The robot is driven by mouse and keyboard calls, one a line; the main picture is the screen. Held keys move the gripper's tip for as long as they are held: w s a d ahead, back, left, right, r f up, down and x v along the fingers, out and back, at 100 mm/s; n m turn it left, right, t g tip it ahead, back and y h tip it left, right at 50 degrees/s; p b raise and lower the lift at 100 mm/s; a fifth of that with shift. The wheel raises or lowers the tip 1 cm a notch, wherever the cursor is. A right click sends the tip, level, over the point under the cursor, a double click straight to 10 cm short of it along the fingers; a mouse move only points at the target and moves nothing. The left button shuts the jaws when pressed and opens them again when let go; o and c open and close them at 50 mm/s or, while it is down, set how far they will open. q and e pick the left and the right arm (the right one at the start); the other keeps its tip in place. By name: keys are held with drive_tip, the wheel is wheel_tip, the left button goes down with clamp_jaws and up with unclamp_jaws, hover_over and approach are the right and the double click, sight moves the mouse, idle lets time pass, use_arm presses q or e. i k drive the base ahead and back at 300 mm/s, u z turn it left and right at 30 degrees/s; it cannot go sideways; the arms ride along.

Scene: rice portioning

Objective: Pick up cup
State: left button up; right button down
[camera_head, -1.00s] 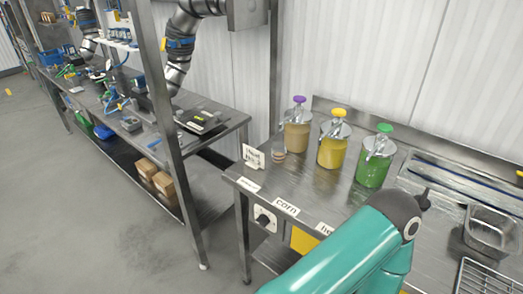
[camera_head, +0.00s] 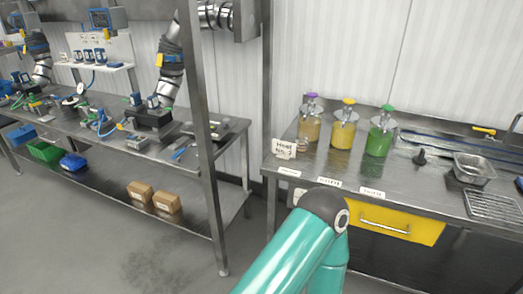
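A small clear cup (camera_head: 302,146) stands at the left end of the steel counter (camera_head: 400,178), partly behind a small white sign (camera_head: 284,148). It looks small and I cannot tell what is in it. A teal arm link of mine with a dark joint rises from the bottom, in front of the counter's edge. Neither of my grippers shows in the head view.
Three pump jars, brown (camera_head: 309,128), yellow (camera_head: 343,134) and green (camera_head: 379,142), stand behind the cup's area. A metal pan (camera_head: 474,168) and a wire rack (camera_head: 494,205) sit at the right. A steel post (camera_head: 203,140) and a cluttered workbench are on the left.

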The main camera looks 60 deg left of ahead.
sight(302, 143)
drive_tip(key=u, duration=0.05)
drive_tip(key=k, duration=0.55)
drive_tip(key=u, duration=0.95)
drive_tip(key=i, duration=1)
drive_tip(key=u, duration=0.05)
